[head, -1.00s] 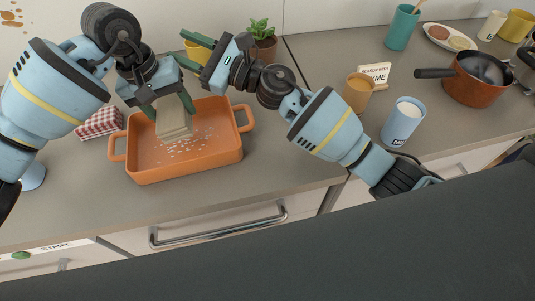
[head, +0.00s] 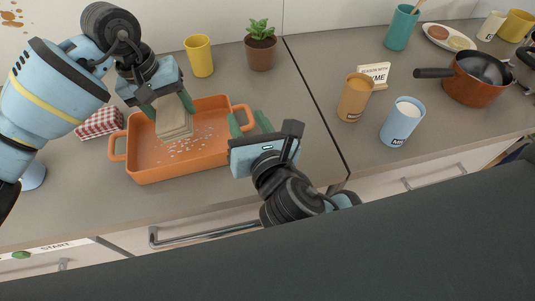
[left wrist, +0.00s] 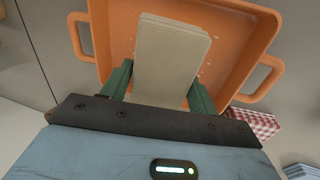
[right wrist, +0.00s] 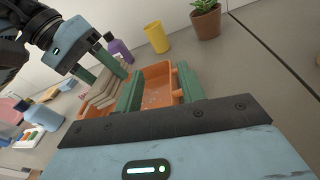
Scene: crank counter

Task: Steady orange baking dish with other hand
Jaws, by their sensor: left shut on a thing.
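The orange baking dish (head: 185,168) sits on the counter with pale crumbs scattered inside. My left gripper (head: 172,105) is shut on a beige layered stack (head: 174,124) and holds it in the dish's area; the stack also shows in the left wrist view (left wrist: 172,55). Whether the stack touches the dish bottom is unclear. My right gripper (head: 250,124) is open at the dish's right handle (head: 243,110), fingers spread to either side of it. In the right wrist view the handle (right wrist: 176,84) shows between the fingers; contact cannot be told.
A yellow cup (head: 200,56) and a potted plant (head: 260,50) stand behind the dish. A red checked cloth (head: 100,122) lies left of it. An orange cup (head: 354,98), a blue cup (head: 402,122) and a copper pan (head: 474,82) stand to the right.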

